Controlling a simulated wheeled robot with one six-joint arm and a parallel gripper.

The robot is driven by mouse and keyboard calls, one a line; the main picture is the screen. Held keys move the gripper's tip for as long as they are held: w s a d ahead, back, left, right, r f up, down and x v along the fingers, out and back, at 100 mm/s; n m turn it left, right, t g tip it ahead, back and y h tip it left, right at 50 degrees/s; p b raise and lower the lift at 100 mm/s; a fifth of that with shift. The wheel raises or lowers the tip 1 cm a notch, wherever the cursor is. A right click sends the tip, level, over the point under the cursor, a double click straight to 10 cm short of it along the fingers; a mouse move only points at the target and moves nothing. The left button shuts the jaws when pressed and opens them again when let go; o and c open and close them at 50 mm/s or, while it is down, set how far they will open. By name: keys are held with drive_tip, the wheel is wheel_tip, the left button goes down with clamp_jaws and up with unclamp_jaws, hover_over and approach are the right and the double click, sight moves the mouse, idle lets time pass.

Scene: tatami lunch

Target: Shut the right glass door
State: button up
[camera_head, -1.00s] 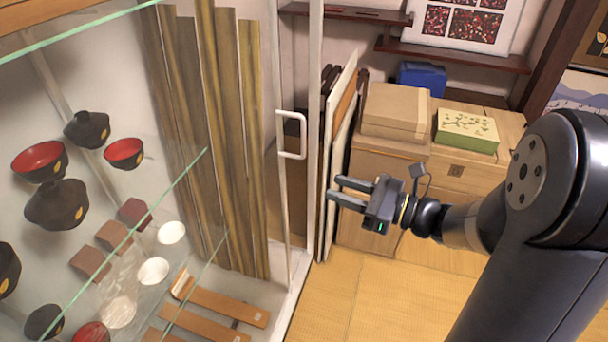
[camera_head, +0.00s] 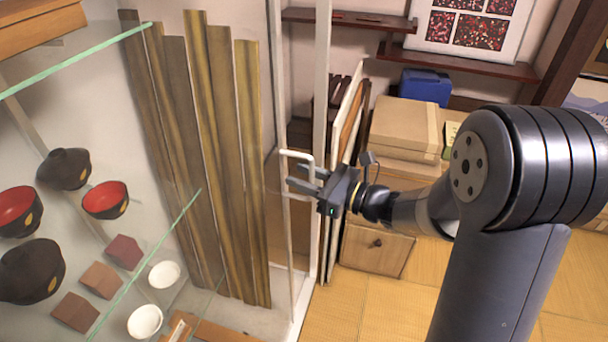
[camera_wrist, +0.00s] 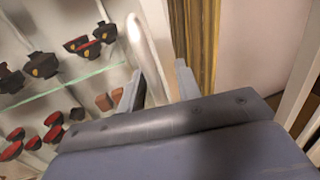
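The right glass door (camera_head: 275,90) has a thin white frame and shows at the right side of the display cabinet in the head view; how far it stands open is hard to tell. Its white bracket-shaped handle (camera_head: 298,154) faces right. My gripper (camera_head: 294,177) is open at the handle, fingers pointing left, partly covering it. In the wrist view, the white handle bar (camera_wrist: 146,52) runs down between the two open fingertips of my gripper (camera_wrist: 159,80). The fingers stand apart; contact with the bar cannot be told.
Glass shelves (camera_head: 150,258) hold black and red bowls (camera_head: 106,199) and small dishes. A white cabinet post (camera_head: 323,60) stands right of the handle. Leaning panels (camera_head: 348,130) and a wooden chest (camera_head: 376,250) stand behind my gripper. Tatami floor (camera_head: 375,305) is open at lower right.

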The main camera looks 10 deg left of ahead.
clamp_jaws()
idle(0.4)
